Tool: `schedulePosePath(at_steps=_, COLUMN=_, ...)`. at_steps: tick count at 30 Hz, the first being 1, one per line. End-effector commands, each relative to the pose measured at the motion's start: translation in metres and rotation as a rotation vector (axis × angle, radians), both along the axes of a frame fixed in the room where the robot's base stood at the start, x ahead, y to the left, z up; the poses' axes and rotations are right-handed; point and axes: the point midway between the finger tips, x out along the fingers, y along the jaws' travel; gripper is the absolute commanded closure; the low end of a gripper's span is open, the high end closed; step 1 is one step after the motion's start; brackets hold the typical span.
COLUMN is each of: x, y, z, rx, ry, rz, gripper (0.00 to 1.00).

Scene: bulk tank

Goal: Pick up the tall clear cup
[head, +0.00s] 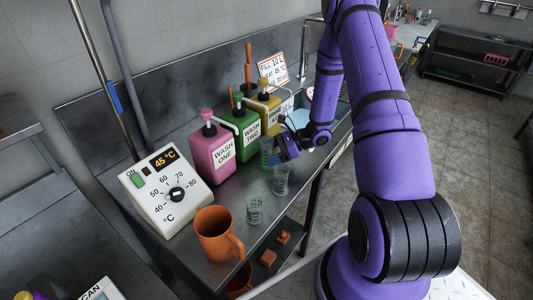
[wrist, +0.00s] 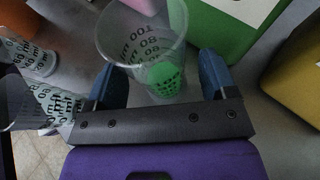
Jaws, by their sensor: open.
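Several clear graduated cups stand on the steel bench. One cup (head: 266,150), with green showing in or through it, stands by the green bottle. My gripper (head: 279,150) is beside it. In the wrist view this cup (wrist: 140,42) is upright between and just beyond my open blue fingers (wrist: 160,75), with no clear contact. A second clear cup (head: 281,181), tall and narrow, stands nearer in the head view; it seems to show at the left of the wrist view (wrist: 38,108). A shorter clear cup (head: 255,211) stands nearest. I cannot tell for certain which cup is tallest.
Pink (head: 211,148), green (head: 240,130) and yellow (head: 264,108) pump bottles line the back of the bench, close behind the cups. A temperature control box (head: 165,188) and an orange jug (head: 214,235) stand at left. The bench's front edge is close to the cups.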

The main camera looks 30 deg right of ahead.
Motion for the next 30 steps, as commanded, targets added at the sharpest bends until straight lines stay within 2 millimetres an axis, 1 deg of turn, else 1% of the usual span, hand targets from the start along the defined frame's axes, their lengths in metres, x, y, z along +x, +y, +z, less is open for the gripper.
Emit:
schedulePosePath(at_steps=1, x=0.0022, y=0.0052, z=-0.0023, rx=0.000, ry=0.000, rz=0.001, gripper=0.22)
schedulePosePath(at_steps=4, x=0.0044, y=0.0106, z=-0.0047, rx=-0.001, ry=0.000, rz=0.001, gripper=0.22)
schedulePosePath(at_steps=11, x=0.0053, y=0.0116, z=-0.0051, rx=-0.001, ry=-0.001, rz=-0.001, gripper=0.22)
schedulePosePath(at_steps=12, x=0.0053, y=0.0116, z=-0.0051, rx=-0.001, ry=-0.001, rz=-0.001, gripper=0.24)
schedulePosePath(at_steps=17, x=0.0051, y=0.0116, z=-0.0050, rx=-0.001, ry=-0.001, rz=-0.001, gripper=0.61)
schedulePosePath(at_steps=18, x=0.0051, y=0.0116, z=-0.0050, rx=-0.001, ry=-0.001, rz=-0.001, gripper=0.70)
schedulePosePath(at_steps=19, x=0.0051, y=0.0116, z=-0.0050, rx=-0.001, ry=-0.001, rz=-0.001, gripper=0.76)
schedulePosePath(at_steps=20, x=0.0051, y=0.0116, z=-0.0050, rx=-0.001, ry=-0.001, rz=-0.001, gripper=0.76)
schedulePosePath(at_steps=21, x=0.0051, y=0.0115, z=-0.0049, rx=-0.001, ry=-0.001, rz=-0.001, gripper=0.80)
schedulePosePath(at_steps=30, x=0.0048, y=0.0113, z=-0.0040, rx=-0.001, ry=-0.001, rz=-0.001, gripper=0.80)
